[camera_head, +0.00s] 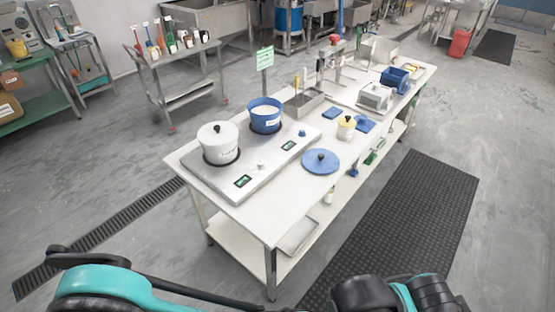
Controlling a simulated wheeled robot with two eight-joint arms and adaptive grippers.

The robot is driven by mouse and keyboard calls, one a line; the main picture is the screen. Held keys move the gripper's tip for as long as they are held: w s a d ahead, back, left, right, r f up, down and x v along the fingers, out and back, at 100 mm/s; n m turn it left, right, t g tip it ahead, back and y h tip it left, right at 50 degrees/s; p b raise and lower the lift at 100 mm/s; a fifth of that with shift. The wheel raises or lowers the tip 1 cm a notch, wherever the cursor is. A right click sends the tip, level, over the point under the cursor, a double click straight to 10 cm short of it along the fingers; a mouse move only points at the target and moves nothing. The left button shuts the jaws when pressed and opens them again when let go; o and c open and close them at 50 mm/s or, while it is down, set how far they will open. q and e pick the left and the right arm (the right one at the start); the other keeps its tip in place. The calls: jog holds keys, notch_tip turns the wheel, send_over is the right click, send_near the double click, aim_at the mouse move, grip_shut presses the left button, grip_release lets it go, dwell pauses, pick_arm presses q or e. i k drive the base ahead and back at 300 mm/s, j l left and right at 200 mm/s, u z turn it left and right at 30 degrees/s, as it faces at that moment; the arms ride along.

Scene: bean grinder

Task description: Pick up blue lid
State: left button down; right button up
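The blue lid (312,167) is a flat round disc with a dark knob. It lies on the white table top, near its front edge, just right of the hot plate. A blue pot (266,122) with pale contents stands open on the hot plate (241,177). Teal and black parts of my arms show along the bottom edge, at the left and at the right. I cannot see the fingers of either gripper. No part of my arms touches the lid.
A white pot (218,149) with a lid stands on the hot plate. A dark mat (423,205) covers floor right of the table.

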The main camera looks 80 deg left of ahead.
aim_at(317, 161)
jog(key=i+j+u, duration=0.25)
jog(key=u, duration=0.2)
jog(key=i+j+u, duration=0.1)
jog(key=i+u, duration=1.25)
jog(key=i+l+u, duration=0.2)
jog(key=i+u, duration=0.4)
jog(key=u, duration=0.3)
jog(key=i+u, duration=0.2)
jog(key=u, duration=0.2)
jog(key=i+l+u, duration=0.1)
jog(key=u, duration=0.35)
jog(key=i+l+u, duration=0.15)
jog(key=u, duration=0.3)
jog(key=i+l+u, duration=0.2)
jog(key=u, duration=0.25)
